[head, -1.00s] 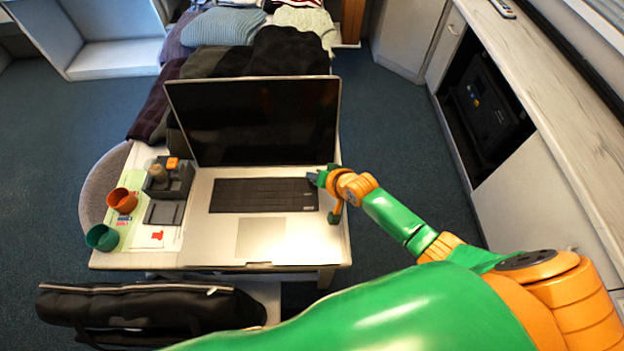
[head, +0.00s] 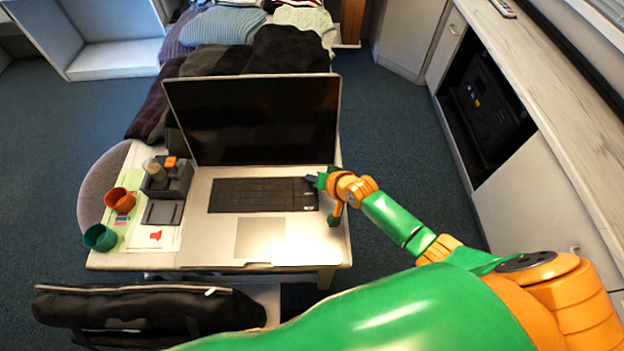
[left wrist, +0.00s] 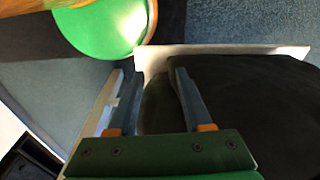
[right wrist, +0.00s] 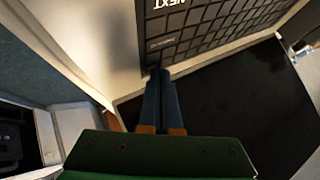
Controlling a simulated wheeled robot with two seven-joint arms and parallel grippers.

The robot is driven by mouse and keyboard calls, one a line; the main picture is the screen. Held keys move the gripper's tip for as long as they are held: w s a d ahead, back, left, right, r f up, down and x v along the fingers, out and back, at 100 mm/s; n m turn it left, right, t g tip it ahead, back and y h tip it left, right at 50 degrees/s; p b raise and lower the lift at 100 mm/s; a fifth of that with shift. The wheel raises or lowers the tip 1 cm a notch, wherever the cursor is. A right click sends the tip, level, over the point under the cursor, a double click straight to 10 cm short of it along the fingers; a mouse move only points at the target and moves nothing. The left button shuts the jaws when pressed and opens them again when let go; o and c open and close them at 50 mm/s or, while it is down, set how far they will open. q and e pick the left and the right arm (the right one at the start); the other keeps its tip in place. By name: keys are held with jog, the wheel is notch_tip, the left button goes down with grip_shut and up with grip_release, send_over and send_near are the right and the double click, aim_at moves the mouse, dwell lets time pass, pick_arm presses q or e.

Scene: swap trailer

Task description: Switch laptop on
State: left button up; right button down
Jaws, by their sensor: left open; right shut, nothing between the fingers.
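The open laptop stands on the small table, with its dark screen (head: 255,120) upright and its black keyboard (head: 262,195) facing me. My right gripper (head: 313,180) is shut and empty at the keyboard's upper right corner. In the right wrist view its shut fingertips (right wrist: 160,75) lie at the edge of the black keys (right wrist: 195,25); I cannot tell whether they touch. The dark screen (right wrist: 220,100) also shows there. My left gripper (left wrist: 158,72) appears only in the left wrist view, open and away from the laptop, with dark cloth beyond its fingers.
Left of the laptop are an orange cup (head: 120,200), a teal cup (head: 100,237) and a dark grey organizer (head: 168,180). A black bag (head: 150,308) lies in front of the table. Folded clothes (head: 225,28) are piled behind. A counter (head: 545,95) runs along the right.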

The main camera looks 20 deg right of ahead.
dwell(0.4)
jog(key=shift+r+p, duration=0.7)
jog(key=shift+p, duration=0.1)
notch_tip(320, 180, up, 5)
jog(key=p, duration=0.5)
jog(key=shift+r, duration=0.1)
